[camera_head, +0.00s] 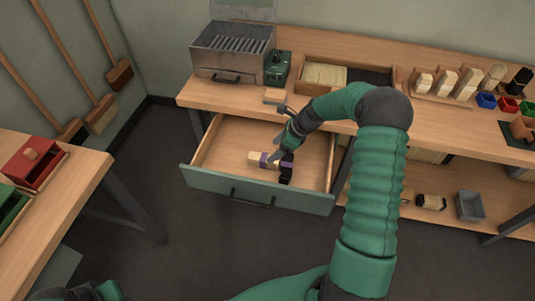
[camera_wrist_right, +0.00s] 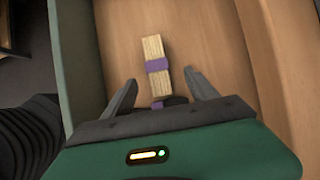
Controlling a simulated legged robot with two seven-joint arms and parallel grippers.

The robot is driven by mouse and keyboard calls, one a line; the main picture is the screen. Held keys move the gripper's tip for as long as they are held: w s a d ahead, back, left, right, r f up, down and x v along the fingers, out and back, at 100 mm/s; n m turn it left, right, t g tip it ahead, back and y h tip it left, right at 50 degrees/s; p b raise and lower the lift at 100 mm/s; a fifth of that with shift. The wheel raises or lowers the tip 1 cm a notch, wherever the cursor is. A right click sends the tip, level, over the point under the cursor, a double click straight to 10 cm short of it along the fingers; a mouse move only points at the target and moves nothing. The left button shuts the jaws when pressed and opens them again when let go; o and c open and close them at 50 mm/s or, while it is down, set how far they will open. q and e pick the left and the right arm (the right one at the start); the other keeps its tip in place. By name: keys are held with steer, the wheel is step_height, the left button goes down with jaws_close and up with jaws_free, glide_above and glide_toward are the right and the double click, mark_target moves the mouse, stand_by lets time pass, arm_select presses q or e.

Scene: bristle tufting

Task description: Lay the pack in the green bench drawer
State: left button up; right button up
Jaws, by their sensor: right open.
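The green bench drawer (camera_head: 232,188) is pulled open under the bench; its inside also shows in the right wrist view (camera_wrist_right: 120,30). The pack (camera_head: 254,158), a pale wooden-coloured bundle with purple bands, lies on the drawer floor. In the right wrist view the pack (camera_wrist_right: 154,50) has one purple band in clear sight and more purple near a dark part at its near end. My right gripper (camera_wrist_right: 160,80) is open, with its fingers apart on either side of the pack's near part. I cannot tell whether they touch it. My left gripper is not in view.
A grey bin (camera_head: 470,206) stands on the lower shelf. A table with a red box (camera_head: 34,162) is at left.

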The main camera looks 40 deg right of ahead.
steer(key=s+a+r+n+g+h, duration=0.1)
steer(key=s+a+r+n, duration=0.3)
steer(key=s+a+n, duration=0.5)
steer(key=s+a+r+n+g+h, duration=0.1)
steer(key=s+a+r+n+h, duration=0.2)
steer(key=s+a+n, duration=0.6)
steer(key=a+r+n, duration=0.1)
steer(key=a+n, duration=0.2)
steer(key=n, duration=0.7)
steer(key=shift+s+a+r, duration=0.15)
steer(key=shift+s+a, duration=0.05)
steer(key=shift+s, duration=0.15)
steer(key=shift+d, duration=0.2)
